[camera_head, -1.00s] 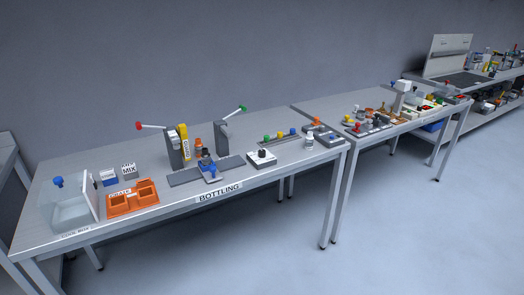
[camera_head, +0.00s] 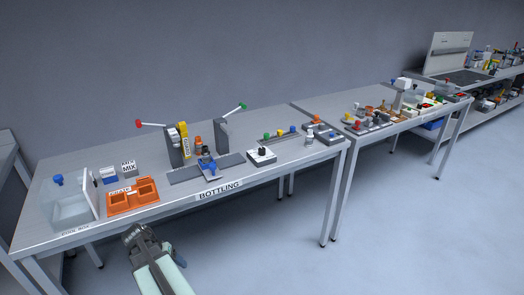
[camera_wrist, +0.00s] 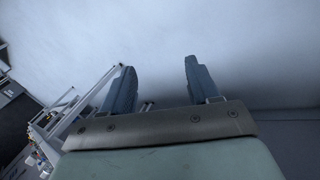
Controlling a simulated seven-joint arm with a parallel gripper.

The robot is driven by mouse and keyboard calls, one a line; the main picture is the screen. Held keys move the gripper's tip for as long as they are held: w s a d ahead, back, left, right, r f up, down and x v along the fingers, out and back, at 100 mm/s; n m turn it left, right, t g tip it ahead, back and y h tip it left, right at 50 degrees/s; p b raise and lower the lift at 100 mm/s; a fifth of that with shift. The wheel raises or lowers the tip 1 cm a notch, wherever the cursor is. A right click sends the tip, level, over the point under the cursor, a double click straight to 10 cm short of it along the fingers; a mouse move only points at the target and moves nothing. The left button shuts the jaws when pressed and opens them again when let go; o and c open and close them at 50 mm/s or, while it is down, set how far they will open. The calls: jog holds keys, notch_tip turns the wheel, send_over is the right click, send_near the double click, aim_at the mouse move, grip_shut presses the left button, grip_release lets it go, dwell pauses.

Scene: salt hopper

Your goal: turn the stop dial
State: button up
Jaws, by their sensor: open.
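A white box with a black knob on top (camera_head: 262,155) sits near the front edge of the bottling table (camera_head: 110,222), right of the blue-handled fixture. It looks like the stop dial, but no label on it can be read. My gripper (camera_head: 135,232) is in front of the table's front edge at lower left, well away from the dial. In the wrist view my gripper (camera_wrist: 159,70) has its two fingers apart with nothing between them. The dial cannot be made out in the wrist view.
An orange crate (camera_head: 133,197), a clear box with a blue knob (camera_head: 70,208) and a blue-handled fixture (camera_head: 211,168) stand along the table. Two grey posts with levers (camera_head: 221,133) rise behind. A white bottle (camera_head: 309,137) stands right of the dial. The floor in front is clear.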

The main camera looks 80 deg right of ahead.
jog(key=s+d+r+m+h, duration=0.1)
jog(key=s+d+r+m, duration=0.3)
jog(key=d+r, duration=0.65)
jog(key=s+d+r+m, duration=0.5)
jog(key=d+r, duration=0.5)
jog(key=d, duration=0.1)
jog(key=m+t+y, duration=0.4)
jog(key=m, duration=0.4)
send_near(262, 148)
jog(key=f, duration=0.9)
jog(key=shift+a+f, duration=0.15)
jog(key=shift+a, duration=0.1)
jog(key=c, duration=1)
